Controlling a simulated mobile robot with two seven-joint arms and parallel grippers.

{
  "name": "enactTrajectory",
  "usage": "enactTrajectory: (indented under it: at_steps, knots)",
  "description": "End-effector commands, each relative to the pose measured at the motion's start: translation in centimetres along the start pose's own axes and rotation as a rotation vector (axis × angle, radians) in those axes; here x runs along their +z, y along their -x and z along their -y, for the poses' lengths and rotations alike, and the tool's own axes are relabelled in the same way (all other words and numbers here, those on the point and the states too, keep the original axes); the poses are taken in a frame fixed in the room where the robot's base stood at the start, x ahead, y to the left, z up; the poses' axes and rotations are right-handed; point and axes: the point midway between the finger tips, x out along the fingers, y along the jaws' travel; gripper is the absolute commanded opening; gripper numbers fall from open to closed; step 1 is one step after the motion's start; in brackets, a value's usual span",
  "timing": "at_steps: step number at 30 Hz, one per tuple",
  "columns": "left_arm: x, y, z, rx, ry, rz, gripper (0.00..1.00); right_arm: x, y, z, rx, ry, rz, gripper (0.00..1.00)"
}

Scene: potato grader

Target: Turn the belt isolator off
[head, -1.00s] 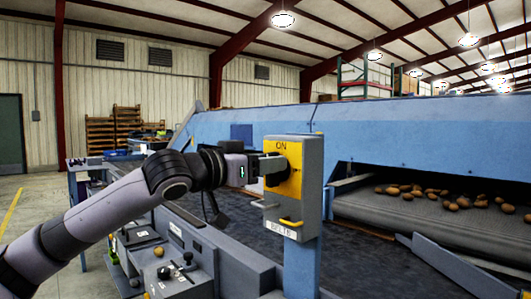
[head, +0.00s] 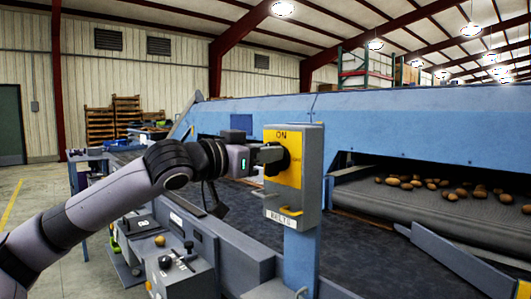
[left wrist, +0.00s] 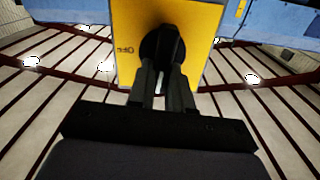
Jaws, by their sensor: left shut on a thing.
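The belt isolator is a grey box (head: 312,160) with a yellow front plate (head: 290,180) on a blue post. "ON" is printed at the top of the plate, and a label sits below. My left gripper (head: 272,156) is at the front of the plate, shut on the black rotary knob (left wrist: 161,40). In the left wrist view its fingers (left wrist: 164,72) hold the knob's grip from both sides. The grip looks close to upright there, and "OFF" shows upside down beside it. The gripper partly hides the knob in the head view. My right gripper is not in view.
A grey control box (head: 180,270) with a small joystick stands below my left arm. A dark belt runs behind the isolator post. Potatoes (head: 425,184) lie on the conveyor (head: 400,205) at right. The blue machine wall (head: 400,125) stands behind. Open floor lies at far left.

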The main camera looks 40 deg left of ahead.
Motion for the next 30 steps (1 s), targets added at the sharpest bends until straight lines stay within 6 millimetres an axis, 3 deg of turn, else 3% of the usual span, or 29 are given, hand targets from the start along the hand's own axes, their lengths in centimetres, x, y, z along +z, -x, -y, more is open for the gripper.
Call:
enactTrajectory:
  at_steps: [30]
  knots:
    - [0.4,0.0,-1.2,0.0,-0.929,-0.001,0.0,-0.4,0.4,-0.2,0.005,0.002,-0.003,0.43]
